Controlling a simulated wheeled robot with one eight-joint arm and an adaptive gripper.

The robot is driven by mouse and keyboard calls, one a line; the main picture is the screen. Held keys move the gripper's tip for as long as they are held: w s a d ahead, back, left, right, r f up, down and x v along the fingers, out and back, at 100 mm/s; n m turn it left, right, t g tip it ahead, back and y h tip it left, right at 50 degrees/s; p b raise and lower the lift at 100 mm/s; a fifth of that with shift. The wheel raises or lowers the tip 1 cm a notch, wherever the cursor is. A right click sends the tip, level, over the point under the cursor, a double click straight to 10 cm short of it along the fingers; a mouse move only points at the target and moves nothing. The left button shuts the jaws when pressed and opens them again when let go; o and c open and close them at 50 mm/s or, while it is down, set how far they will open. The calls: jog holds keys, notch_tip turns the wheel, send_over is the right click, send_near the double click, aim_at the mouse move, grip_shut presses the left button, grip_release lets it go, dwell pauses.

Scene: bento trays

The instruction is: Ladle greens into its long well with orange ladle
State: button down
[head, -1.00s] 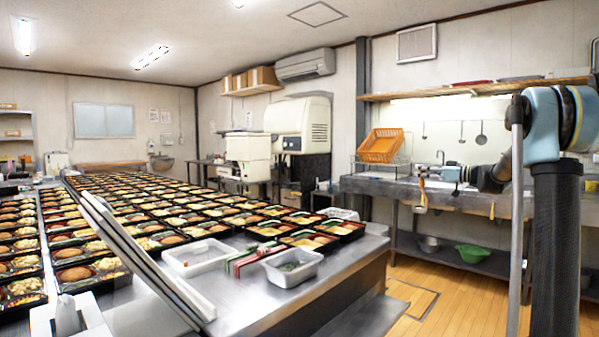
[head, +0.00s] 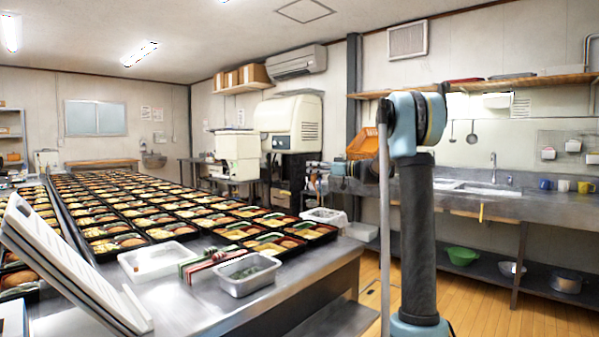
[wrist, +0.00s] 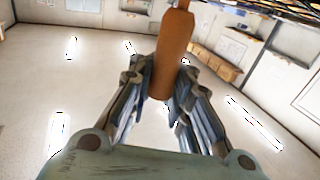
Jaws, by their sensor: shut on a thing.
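In the wrist view my gripper (wrist: 160,95) is shut on the thick orange-brown handle of the orange ladle (wrist: 171,50). The ladle's bowl end is not clear in that view. In the head view the ladle and the fingers are not clearly made out near the end of my arm. A metal pan (head: 225,281) with some dark greens (head: 252,269) in it sits on the near right of the steel table. Black bento trays (head: 270,252) with divided wells stand in rows on the table; the nearest are just behind the pan. My gripper is away from the pan, to its right and farther back.
A white empty tray (head: 132,263) and striped red and green packets (head: 205,264) lie beside the pan. White slanted boards (head: 65,265) rise at the left. A steel sink counter (head: 470,204) runs along the right wall. Wooden floor (head: 470,310) lies open between it and the table.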

jog(key=shift+a, duration=0.5)
jog(key=shift+f, duration=0.1)
jog(key=s+a+f+n+t+h, duration=0.1)
jog(key=s+a+f+n+h, duration=0.2)
jog(key=s+a+f+n, duration=0.2)
jog(key=s+a+f+n+t+h, duration=0.1)
jog(key=s+a+f+n+h, duration=0.2)
jog(key=f, duration=0.7)
jog(key=shift+s+a+n+t, duration=0.3)
jog(key=shift+s+a+n, duration=0.7)
jog(key=shift+s+n, duration=0.95)
jog(key=shift+s+m, duration=0.3)
jog(key=shift+m, duration=0.05)
dwell(0.9)
